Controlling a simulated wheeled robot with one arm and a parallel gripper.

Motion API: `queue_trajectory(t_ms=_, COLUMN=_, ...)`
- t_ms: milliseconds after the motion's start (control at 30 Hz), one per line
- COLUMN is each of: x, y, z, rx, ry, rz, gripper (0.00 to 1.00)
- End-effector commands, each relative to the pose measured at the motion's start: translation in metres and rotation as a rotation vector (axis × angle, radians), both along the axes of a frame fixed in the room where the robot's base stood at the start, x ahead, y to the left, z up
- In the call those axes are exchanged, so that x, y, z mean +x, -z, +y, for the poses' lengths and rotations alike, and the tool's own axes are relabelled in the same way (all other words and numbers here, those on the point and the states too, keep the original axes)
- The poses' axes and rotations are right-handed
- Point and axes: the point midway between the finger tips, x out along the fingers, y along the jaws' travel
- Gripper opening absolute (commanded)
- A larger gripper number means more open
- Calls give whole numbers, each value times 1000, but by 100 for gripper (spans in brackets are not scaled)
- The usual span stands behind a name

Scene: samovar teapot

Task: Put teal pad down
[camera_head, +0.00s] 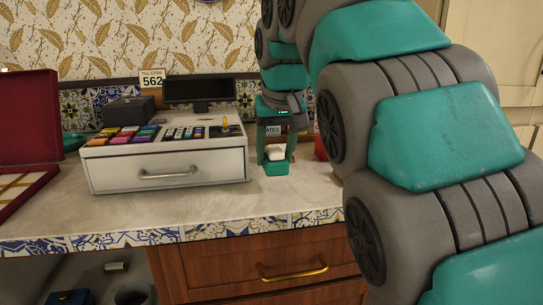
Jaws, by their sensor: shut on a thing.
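My gripper (276,145) points down over the counter, to the right of the cash register. Its two teal fingers are shut on the sides of a small teal pad (277,169) with a white upper part. The pad is low, close to the counter top (215,207); I cannot tell whether it touches the surface. The fingers partly hide the pad's sides.
The cash register (168,170), with coloured keys and a drawer, stands left of my gripper. A dark red open case (28,118) is at the far left. A partly hidden red object (321,148) is right of my gripper. Bare counter lies in front.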

Motion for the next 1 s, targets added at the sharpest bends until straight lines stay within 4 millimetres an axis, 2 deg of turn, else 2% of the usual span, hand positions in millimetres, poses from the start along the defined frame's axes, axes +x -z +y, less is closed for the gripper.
queue_trajectory(t_ms=200, x=35, y=2, z=11, rx=0, ry=1, rz=0, gripper=0)
queue_trajectory(t_ms=400, x=54, y=5, z=17, rx=0, ry=0, rz=-1, gripper=0)
queue_trajectory(t_ms=733, x=63, y=6, z=20, rx=1, ry=0, rz=-2, gripper=0)
queue_trajectory(t_ms=1000, x=61, y=23, z=20, rx=0, ry=1, rz=1, gripper=0)
